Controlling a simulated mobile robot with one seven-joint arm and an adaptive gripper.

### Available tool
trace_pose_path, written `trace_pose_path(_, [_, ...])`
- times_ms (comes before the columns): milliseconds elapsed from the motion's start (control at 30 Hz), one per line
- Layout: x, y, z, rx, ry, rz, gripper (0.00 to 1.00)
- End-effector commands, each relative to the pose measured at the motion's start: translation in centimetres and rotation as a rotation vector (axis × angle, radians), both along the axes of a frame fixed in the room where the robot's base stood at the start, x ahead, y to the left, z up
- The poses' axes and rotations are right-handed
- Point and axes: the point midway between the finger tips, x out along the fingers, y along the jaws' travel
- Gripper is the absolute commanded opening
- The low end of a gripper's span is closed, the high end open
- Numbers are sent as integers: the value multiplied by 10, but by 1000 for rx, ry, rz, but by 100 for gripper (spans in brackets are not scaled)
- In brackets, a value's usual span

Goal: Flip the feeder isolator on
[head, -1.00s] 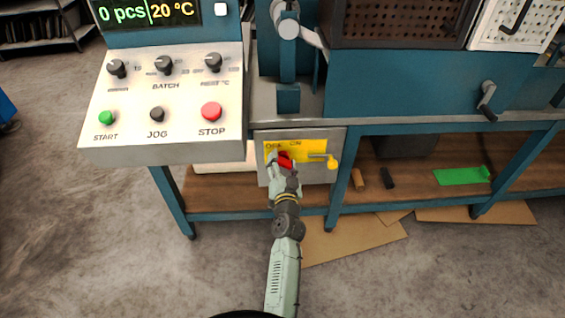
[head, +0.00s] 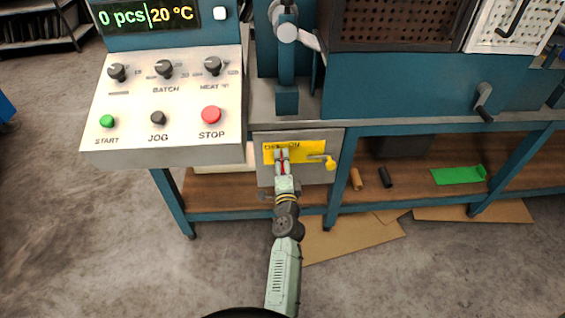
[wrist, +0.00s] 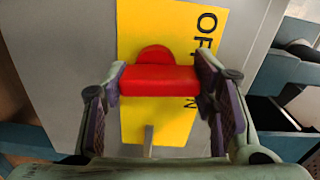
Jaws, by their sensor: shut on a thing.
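The isolator is a red handle (wrist: 158,82) on a yellow plate (wrist: 165,128), mounted on the front of a grey box (head: 318,174) under the bench. My gripper (wrist: 160,78) is shut on the red handle, with one finger at each end of it. In the head view my gripper (head: 282,153) reaches up to the left half of the plate and covers most of the handle. The plate lettering is partly hidden; in the wrist view "OF" and an "N" can be read beside the handle.
A yellow lever (head: 329,162) sticks out at the plate's right side, close to my gripper. The control panel (head: 135,140) overhangs to the upper left. A table leg (head: 338,185) stands right of the box.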

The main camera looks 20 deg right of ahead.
Motion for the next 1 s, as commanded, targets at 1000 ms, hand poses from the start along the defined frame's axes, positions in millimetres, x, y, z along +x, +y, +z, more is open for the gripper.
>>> trace_pose_path(1000, [0, -1, 1, 120, -38, 0, 65])
